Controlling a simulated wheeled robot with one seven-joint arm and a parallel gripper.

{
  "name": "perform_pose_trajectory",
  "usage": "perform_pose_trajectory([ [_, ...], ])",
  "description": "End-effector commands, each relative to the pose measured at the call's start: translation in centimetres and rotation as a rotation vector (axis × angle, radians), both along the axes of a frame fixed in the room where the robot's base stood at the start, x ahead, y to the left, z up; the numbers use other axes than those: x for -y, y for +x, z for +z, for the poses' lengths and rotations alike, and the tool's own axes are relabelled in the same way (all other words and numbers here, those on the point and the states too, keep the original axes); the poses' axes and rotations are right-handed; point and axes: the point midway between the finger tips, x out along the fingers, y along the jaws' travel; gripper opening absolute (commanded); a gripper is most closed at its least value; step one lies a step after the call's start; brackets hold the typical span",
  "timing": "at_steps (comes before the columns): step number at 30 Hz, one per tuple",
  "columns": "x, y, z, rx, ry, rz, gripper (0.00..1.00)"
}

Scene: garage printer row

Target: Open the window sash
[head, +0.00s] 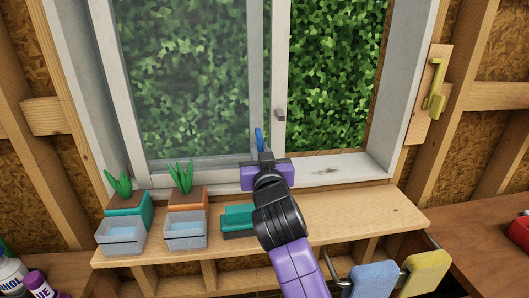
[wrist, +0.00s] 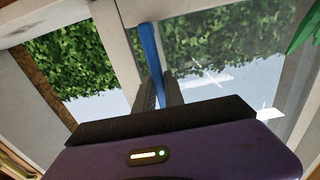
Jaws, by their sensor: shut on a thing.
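The window sash (head: 257,85) is a pale framed pane. Its hazy glass fills the left and middle of the window in the head view, with green hedge behind. An upright blue handle (head: 259,138) stands low by the sash's right stile; it also shows in the wrist view (wrist: 149,55). My gripper (head: 264,157) is just above the sill, its fingers shut on the lower part of the blue handle. The fingers also show in the wrist view (wrist: 161,94). A white upright (head: 275,60) with a small grey knob (head: 280,115) stands right of the handle. The handle's lower end is hidden.
The white sill (head: 345,165) runs below. A wooden shelf (head: 365,207) carries potted plants, clear bins (head: 122,236) and a teal container (head: 237,217) beside my arm. Blue (head: 373,279) and yellow (head: 422,272) cloths hang in front. A yellow-green lever (head: 433,97) is on the right post.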

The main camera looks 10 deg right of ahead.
Motion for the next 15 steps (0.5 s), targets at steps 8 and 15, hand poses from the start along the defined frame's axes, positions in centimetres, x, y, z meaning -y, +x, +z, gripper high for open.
perform_pose_trajectory([
  [8, -0.03, 0.02, 0.07, 0.000, 0.001, 0.001, 0.35],
  [15, 0.06, 0.02, 0.04, 0.000, 0.000, 0.000, 0.35],
])
